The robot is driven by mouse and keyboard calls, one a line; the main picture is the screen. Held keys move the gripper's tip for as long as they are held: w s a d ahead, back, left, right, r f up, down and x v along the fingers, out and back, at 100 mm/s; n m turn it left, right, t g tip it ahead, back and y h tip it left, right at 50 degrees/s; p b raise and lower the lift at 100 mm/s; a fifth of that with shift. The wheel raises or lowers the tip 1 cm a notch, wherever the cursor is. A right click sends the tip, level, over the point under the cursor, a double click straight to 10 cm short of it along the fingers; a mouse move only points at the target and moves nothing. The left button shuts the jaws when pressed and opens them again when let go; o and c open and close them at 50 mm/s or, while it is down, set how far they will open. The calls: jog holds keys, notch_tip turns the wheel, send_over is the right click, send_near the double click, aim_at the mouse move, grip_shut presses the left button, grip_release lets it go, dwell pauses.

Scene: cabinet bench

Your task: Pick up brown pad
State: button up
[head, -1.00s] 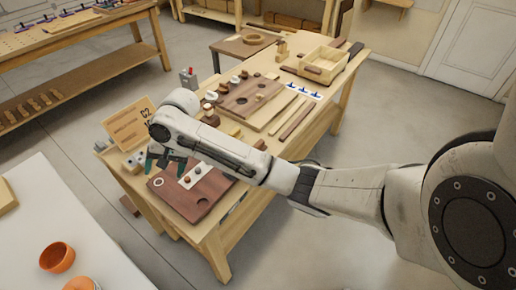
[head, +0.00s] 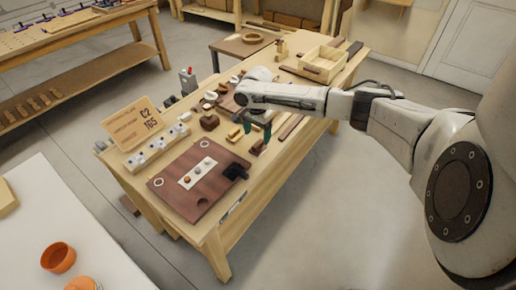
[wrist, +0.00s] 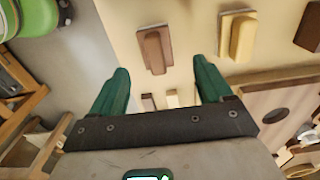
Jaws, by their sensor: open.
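A brown pad (wrist: 154,50) with a darker raised grip lies on the pale bench top in the wrist view, just beyond and between my fingertips. It seems to be the small brown piece (head: 257,148) just below my fingers in the head view. My gripper (head: 257,130) is open and empty above the bench. Its two teal fingers also show in the wrist view (wrist: 163,68). I cannot tell the exact height of the fingers above the pad.
A yellow pad (wrist: 240,36) lies right of the brown pad, with another dark brown piece (wrist: 310,27) farther right. A wooden tray (head: 323,62) stands at the far end.

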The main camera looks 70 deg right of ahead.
aim_at(258, 143)
jog(key=shift+s+a+f, duration=0.1)
jog(key=shift+s+f, duration=0.05)
jog(key=shift+f, duration=1.25)
jog(key=shift+s+a+f, duration=0.1)
jog(key=shift+f, duration=1.3)
jog(key=c, duration=1.1)
